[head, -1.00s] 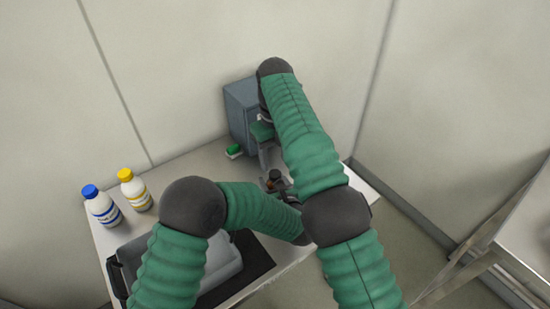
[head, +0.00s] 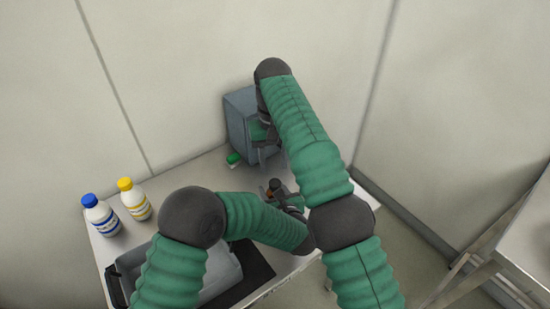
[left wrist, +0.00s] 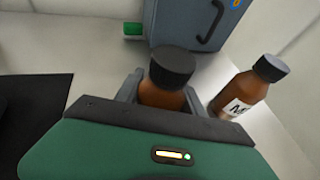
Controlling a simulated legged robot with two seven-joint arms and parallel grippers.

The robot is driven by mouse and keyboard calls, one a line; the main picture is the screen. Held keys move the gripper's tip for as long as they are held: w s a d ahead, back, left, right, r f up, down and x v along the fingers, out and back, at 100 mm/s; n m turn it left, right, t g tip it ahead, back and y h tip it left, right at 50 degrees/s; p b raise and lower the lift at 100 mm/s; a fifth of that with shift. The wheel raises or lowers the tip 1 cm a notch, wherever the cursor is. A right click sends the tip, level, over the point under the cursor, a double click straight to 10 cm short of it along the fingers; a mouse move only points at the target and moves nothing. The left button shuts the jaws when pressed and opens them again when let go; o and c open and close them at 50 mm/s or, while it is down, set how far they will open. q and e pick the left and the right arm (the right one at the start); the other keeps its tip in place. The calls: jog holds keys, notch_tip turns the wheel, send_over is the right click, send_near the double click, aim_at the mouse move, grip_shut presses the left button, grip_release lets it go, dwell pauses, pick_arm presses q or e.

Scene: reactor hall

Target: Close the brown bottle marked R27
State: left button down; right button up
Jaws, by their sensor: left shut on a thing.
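My left gripper (left wrist: 158,95) is shut on a brown bottle (left wrist: 160,97) with a black cap (left wrist: 172,66) on its top. Whether that cap is screwed tight cannot be told, and no marking shows on this bottle. The black cap also shows in the head view (head: 277,185), beside the end of my left arm. A second brown bottle (left wrist: 243,90) with a black cap and a white label stands to its right in the left wrist view; its lettering is only partly legible. My right gripper (head: 266,158) hangs above and behind the held bottle, its fingers apart from the cap.
A grey-blue cabinet (head: 240,105) with a handle stands at the back of the table. A small green object (head: 233,159) lies at its foot. Blue-capped (head: 101,216) and yellow-capped (head: 134,200) white bottles stand at the left. A grey bin (head: 131,258) sits on a black mat (head: 257,271).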

aim_at(275, 182)
jog(key=n, duration=0.6)
jog(key=shift+d+r, duration=0.1)
jog(key=shift+r, duration=0.15)
jog(key=n, duration=0.7)
jog(key=shift+r+n, duration=0.25)
jog(key=shift+n, duration=0.05)
jog(key=shift+f, duration=0.1)
notch_tip(275, 182, down, 8)
jog(key=shift+r, duration=0.1)
jog(key=shift+c, duration=0.4)
grip_shut()
jog(key=shift+d, duration=0.1)
